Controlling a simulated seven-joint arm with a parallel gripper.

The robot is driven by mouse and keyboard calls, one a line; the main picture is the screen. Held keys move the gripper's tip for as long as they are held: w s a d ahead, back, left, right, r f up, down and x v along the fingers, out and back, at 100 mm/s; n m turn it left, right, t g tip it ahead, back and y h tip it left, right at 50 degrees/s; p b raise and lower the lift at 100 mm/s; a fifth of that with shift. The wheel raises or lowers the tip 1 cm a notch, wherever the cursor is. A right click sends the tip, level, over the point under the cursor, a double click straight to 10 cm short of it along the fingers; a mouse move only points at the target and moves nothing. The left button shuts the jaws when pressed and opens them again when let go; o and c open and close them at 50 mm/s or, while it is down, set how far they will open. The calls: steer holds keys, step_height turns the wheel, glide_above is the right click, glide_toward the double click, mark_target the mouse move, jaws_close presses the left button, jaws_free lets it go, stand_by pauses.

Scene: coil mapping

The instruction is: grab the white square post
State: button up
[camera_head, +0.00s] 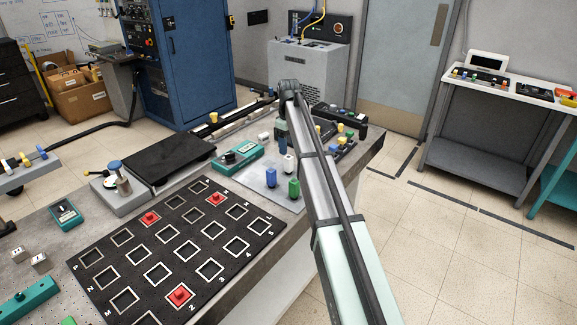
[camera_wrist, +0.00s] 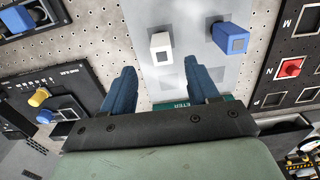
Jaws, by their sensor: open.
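The white square post (camera_wrist: 161,47) stands on a light grey plate (camera_wrist: 185,15) in the wrist view, its square top facing me. In the head view the white post (camera_head: 289,162) stands on the same plate, close beside my arm. My gripper (camera_wrist: 162,76) is open, with two blue fingers and nothing between them. The post shows just past the fingertips, roughly centred between them and apart from both. A blue square post (camera_wrist: 230,38) stands to its right.
A green post (camera_head: 294,188) and the blue post (camera_head: 271,179) stand near the white one. A black grid board (camera_head: 180,245) with red pieces lies at the front. A teal meter box (camera_head: 237,155) sits left of the plate. A black panel (camera_wrist: 60,105) with knobs lies left.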

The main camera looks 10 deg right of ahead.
mark_target(289, 163)
step_height(289, 163, down, 9)
steer(key=shift+s, duration=0.15)
stand_by(0.4)
steer(key=c, duration=1.1)
